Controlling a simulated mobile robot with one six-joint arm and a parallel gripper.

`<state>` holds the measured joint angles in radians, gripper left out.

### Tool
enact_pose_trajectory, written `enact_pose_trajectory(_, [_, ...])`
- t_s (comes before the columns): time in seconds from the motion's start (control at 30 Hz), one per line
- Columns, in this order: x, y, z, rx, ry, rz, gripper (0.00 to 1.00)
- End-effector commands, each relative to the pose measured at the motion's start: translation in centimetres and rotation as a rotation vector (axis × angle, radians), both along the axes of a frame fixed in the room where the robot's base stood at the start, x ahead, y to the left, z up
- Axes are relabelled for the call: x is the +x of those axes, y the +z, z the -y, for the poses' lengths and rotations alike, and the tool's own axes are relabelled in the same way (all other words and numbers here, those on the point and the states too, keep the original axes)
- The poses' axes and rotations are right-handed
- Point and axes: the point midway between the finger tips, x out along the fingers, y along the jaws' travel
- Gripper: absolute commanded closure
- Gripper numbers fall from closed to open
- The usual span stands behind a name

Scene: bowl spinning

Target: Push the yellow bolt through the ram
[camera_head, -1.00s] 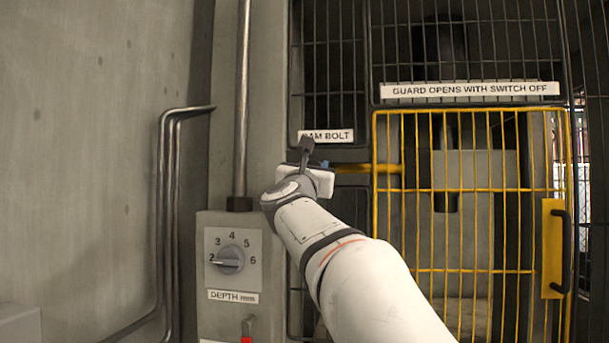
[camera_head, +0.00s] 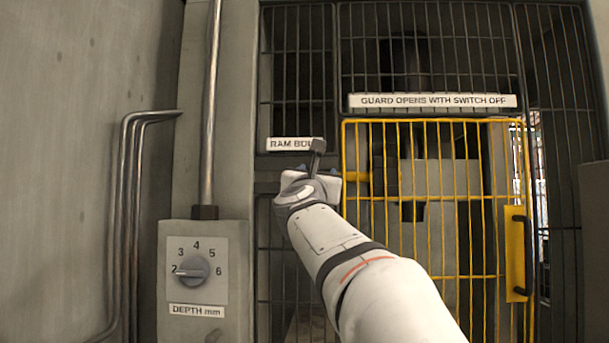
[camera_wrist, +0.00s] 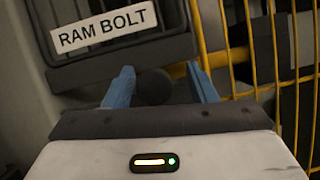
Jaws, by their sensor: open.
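The yellow bolt (camera_head: 356,177) is a short horizontal rod at the guard's left edge, below the RAM BOLT label (camera_head: 293,144). Its right end lies near dark upright parts behind the mesh; I cannot tell whether it is inside the ram. In the head view my wrist hides the bolt's left end.
The yellow mesh guard (camera_head: 435,123) stands closed at right, with a black handle (camera_head: 528,255). A depth dial (camera_head: 193,270) is on the grey box at left, its pointer near 2. Dark mesh panels surround the guard. Pipes (camera_head: 128,220) run down the left wall.

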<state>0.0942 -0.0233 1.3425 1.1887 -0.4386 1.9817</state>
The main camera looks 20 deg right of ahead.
Motion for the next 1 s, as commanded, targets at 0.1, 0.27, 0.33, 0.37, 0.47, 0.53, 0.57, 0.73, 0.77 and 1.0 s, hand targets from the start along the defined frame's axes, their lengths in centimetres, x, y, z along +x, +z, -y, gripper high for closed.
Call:
enact_pose_trajectory(0.1, [0.1,0.0,-0.2,0.0,0.004,-0.001,0.48])
enact_pose_trajectory(0.27, [-0.2,-0.2,-0.4,0.0,0.005,0.0,0.48])
enact_pose_trajectory(0.33, [-0.8,-0.6,-0.8,-0.001,0.006,0.001,0.48])
enact_pose_trajectory(0.37, [-1.2,-0.8,-1.0,-0.001,0.006,0.001,0.48])
enact_pose_trajectory(0.47, [-2.6,-1.5,-1.9,0.0,0.008,0.001,0.48])
enact_pose_trajectory(0.53, [-3.6,-2.0,-2.5,0.0,0.008,0.001,0.48])
enact_pose_trajectory(0.57, [-3.9,-2.2,-2.7,0.0,0.008,0.001,0.48])
enact_pose_trajectory(0.73, [-5.5,-2.9,-3.6,0.0,0.006,0.0,0.48])
enact_pose_trajectory(0.77, [-5.7,-2.9,-3.7,0.0,0.005,0.001,0.48])
enact_pose_trajectory(1.0, [-5.9,-3.0,-3.9,0.0,0.004,-0.001,0.48])
